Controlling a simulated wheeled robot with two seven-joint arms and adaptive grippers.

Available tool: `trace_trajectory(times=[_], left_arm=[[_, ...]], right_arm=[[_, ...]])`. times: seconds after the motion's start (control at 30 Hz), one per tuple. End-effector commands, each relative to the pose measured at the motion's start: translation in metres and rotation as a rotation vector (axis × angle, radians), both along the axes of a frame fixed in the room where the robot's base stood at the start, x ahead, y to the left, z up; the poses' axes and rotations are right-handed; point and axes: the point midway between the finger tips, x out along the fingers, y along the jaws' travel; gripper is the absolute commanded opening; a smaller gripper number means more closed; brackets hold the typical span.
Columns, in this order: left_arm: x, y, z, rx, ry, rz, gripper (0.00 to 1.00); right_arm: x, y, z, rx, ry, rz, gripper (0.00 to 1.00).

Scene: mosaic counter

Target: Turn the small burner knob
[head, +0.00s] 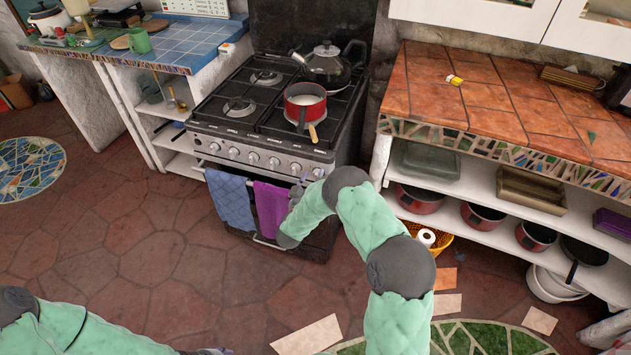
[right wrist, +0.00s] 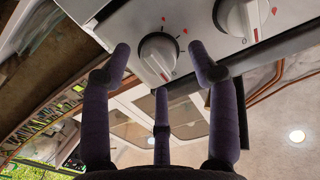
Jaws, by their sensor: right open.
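The stove (head: 265,100) has a front panel with a row of several white knobs (head: 253,157). My right gripper (head: 299,190) is low at the right end of this row, in front of the panel. In the right wrist view my right gripper's (right wrist: 162,75) three dark fingers are spread open. One white knob (right wrist: 158,57) with red marks around it lies between the fingertips, at the end of the panel. I cannot tell whether any finger touches it. A second knob (right wrist: 240,16) is to its right. My left arm is at the bottom left of the head view; its gripper is mostly cut off.
A red pot (head: 305,105) and a kettle (head: 325,62) stand on the stove. A blue towel (head: 230,200) and a purple towel (head: 271,207) hang below the knobs, close to my right gripper. A tiled counter (head: 500,95) with shelves is at right. The floor at left is mostly clear.

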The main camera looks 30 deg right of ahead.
Motion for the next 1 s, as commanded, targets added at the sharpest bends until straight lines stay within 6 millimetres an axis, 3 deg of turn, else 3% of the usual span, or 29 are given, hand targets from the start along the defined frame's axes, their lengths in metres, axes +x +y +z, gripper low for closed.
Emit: trace_trajectory(times=[0.43, 0.63, 1.0], left_arm=[[0.0000, 0.0000, -0.0031, 0.000, 0.000, 0.000, 0.53], [0.0001, 0.0000, -0.0031, 0.000, 0.000, 0.000, 0.53], [0.0001, 0.0001, -0.0008, 0.000, 0.000, 0.000, 0.53]], right_arm=[[0.0068, -0.0076, 0.0006, 0.000, 0.000, 0.001, 0.60], [0.0068, -0.0076, 0.0008, -0.001, -0.001, 0.001, 0.04], [0.0079, -0.0077, 0.0032, -0.027, 0.024, 0.001, 0.04]])
